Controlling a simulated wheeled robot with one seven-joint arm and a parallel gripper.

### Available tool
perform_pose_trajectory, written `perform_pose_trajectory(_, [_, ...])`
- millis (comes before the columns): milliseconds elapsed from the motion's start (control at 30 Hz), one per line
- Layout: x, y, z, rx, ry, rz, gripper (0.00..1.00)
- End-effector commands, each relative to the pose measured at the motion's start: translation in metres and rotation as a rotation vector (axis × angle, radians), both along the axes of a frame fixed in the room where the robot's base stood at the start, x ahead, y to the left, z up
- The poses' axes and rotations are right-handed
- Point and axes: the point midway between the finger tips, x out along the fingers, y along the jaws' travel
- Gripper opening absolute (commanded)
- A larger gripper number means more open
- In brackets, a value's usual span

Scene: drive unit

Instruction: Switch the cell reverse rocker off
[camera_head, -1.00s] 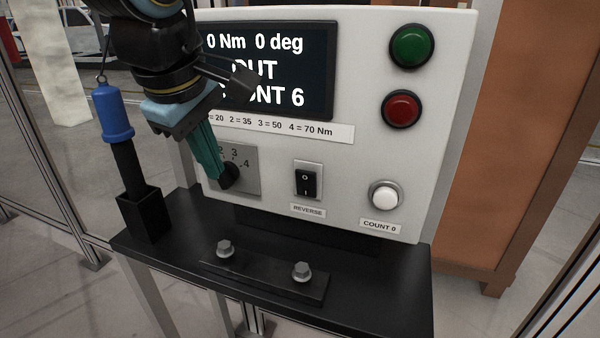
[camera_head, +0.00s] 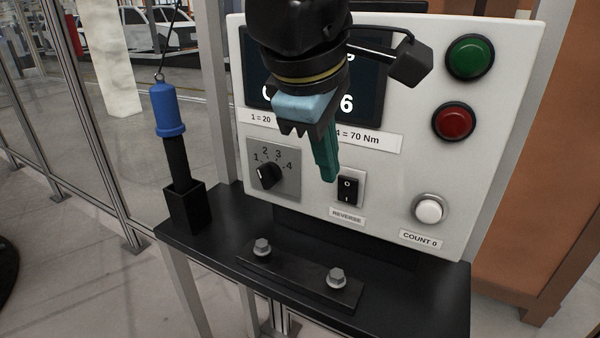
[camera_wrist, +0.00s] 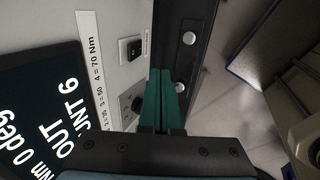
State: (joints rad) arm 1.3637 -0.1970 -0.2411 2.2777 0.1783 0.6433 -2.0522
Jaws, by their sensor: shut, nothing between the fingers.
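The reverse rocker (camera_head: 348,190) is a small black switch marked O at the top and I at the bottom, set in a light plate above the REVERSE label (camera_head: 347,216). It also shows in the wrist view (camera_wrist: 131,49), to the upper left of the fingers. My gripper (camera_head: 329,179) has teal fingers, closed together and empty. In the head view the fingertips are just left of the rocker's upper part, pointing down. I cannot tell whether they touch the panel. In the wrist view the gripper (camera_wrist: 162,72) appears apart from the rocker.
The panel carries a rotary knob (camera_head: 269,175), a green button (camera_head: 470,57), a red button (camera_head: 454,121) and a white COUNT 0 button (camera_head: 429,210). My arm covers part of the display (camera_head: 262,82). A blue-handled tool (camera_head: 166,110) hangs at left. A bolted bar (camera_head: 300,278) lies below.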

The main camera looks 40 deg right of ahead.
Motion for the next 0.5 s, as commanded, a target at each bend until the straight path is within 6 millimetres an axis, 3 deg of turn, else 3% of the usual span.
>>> perform_pose_trajectory(400, [0.011, -0.032, -0.076, 0.008, 0.002, -0.001, 0.00])
perform_pose_trajectory(433, [0.011, -0.034, -0.081, 0.007, 0.001, -0.003, 0.00])
perform_pose_trajectory(500, [0.015, -0.046, -0.072, 0.003, 0.002, 0.000, 0.00])
